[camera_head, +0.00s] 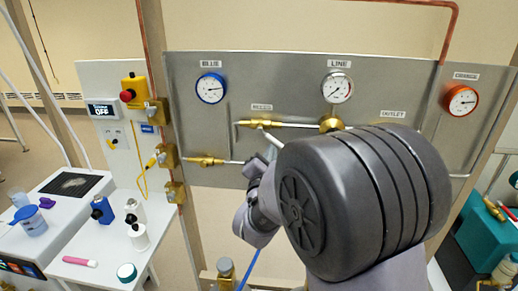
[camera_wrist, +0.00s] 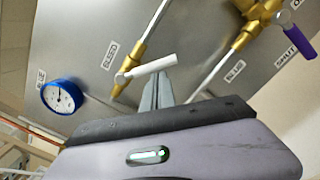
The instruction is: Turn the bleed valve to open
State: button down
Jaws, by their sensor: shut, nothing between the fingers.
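The bleed valve is a brass fitting (camera_head: 246,124) on a thin pipe under a small label on the grey panel. Its white lever (camera_head: 273,140) slants down to the right, oblique to the pipe. In the wrist view the white lever (camera_wrist: 150,66) crosses near the brass body (camera_wrist: 122,88), beside the bleed label (camera_wrist: 110,55). My gripper (camera_wrist: 156,78) is shut and empty, its fingertips right at the lever's underside in the picture. I cannot tell whether they touch. In the head view my arm hides most of the gripper (camera_head: 255,168).
A blue gauge (camera_head: 210,88), a line gauge (camera_head: 337,87) and an orange gauge (camera_head: 460,100) sit on the panel. A lower brass valve (camera_head: 205,161) is left of my gripper. A purple handle (camera_wrist: 300,42) shows at right. Bottles stand on the left bench.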

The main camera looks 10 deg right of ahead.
jog(key=shift+s+d+r+n+p, duration=0.1)
jog(key=shift+d+r+n+p, duration=0.5)
jog(key=shift+d+n+p, duration=0.15)
jog(key=shift+s+d+r+p, duration=0.1)
jog(key=shift+d+r+p, duration=0.15)
jog(key=shift+r+p, duration=0.15)
jog(key=shift+s+d+r+p, duration=0.1)
jog(key=shift+d+r+p, duration=0.15)
jog(key=shift+r, duration=0.45)
jog(key=shift+f, duration=0.1)
